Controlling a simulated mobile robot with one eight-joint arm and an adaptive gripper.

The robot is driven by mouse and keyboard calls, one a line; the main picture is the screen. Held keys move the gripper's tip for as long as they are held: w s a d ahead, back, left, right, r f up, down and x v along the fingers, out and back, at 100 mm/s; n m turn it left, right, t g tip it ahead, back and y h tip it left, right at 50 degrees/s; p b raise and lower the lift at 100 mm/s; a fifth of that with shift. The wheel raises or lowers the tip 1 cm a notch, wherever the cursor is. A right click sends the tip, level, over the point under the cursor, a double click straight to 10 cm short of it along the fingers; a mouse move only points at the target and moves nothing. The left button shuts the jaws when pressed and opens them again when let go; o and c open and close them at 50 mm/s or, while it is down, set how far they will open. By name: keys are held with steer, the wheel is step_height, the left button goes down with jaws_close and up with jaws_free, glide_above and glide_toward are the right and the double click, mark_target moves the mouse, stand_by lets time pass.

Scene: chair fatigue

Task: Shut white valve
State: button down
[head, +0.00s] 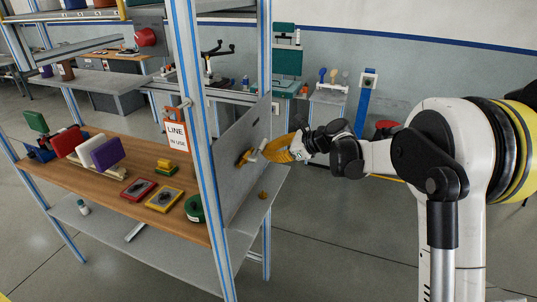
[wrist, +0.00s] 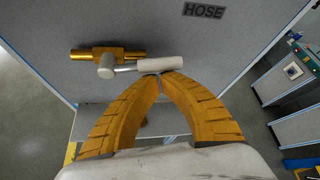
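The valve has a brass pipe body (wrist: 88,54) on the grey panel, with a round pale hub. A lever with a white handle (wrist: 160,64) extends from the hub to the right, roughly in line with the pipe. In the head view the valve (head: 244,157) shows small on the panel's right face. My gripper's yellow fingers (wrist: 159,75) curve together, with the tips meeting at the handle's lower edge. Nothing shows between the tips. They look in contact with the handle or very close. In the head view my gripper (head: 266,152) is beside the valve.
A blue-striped frame post (head: 195,130) stands left of the panel. A wooden shelf (head: 110,205) holds coloured blocks and trays. A brass knob (head: 263,195) sits on the ledge below. Floor is open at lower right.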

steer(key=s+a+r+n+t+b, duration=0.1)
steer(key=s+r+n+t+b, duration=0.2)
steer(key=r+n+t, duration=0.3)
steer(key=shift+s+a+r+n+t, duration=0.25)
steer(key=shift+s+r+n+t, duration=0.2)
steer(key=shift+n, duration=0.55)
steer(key=shift+s+r, duration=0.1)
steer(key=shift+s, duration=0.05)
stand_by(0.6)
